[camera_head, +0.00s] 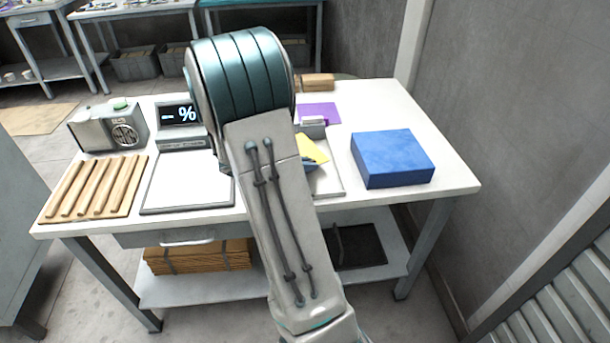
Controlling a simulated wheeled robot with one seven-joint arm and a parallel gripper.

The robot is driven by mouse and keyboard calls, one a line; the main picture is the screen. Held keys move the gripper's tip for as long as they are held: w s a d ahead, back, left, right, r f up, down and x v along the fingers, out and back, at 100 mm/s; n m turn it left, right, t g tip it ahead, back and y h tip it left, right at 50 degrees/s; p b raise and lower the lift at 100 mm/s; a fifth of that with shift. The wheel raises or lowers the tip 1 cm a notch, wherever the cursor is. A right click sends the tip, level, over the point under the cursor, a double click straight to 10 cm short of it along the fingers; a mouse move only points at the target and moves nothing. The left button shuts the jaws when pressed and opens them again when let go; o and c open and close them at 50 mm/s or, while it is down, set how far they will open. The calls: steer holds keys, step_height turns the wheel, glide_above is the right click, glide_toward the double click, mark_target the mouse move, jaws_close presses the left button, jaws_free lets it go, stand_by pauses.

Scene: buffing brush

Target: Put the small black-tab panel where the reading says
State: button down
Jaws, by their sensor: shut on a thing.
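A dark display (181,115) stands at the back left of the white table and reads dashes and a percent sign, with no digits that I can make out. A flat white panel with a dark border (188,184) lies in front of it. I cannot pick out a small panel with a black tab. My arm crosses the middle of the view and hides the table behind it. My gripper does not show; it is hidden behind the arm. A yellow piece (313,148) shows partly beside the arm, above a pale tray (328,192); whether anything holds it is unclear.
A blue block (392,158) stands on the right of the table. A slatted wooden rack (96,188) and a grey device with a green top (109,128) are at the left. A purple piece (319,111) and a wooden block (318,82) lie behind. The right front corner is clear.

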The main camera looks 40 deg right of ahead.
steer(key=shift+w+f, duration=0.15)
steer(key=shift+f, duration=2)
steer(key=shift+f+b, duration=0.15)
steer(key=shift+b, duration=0.15)
steer(key=c, duration=1.5)
jaws_free()
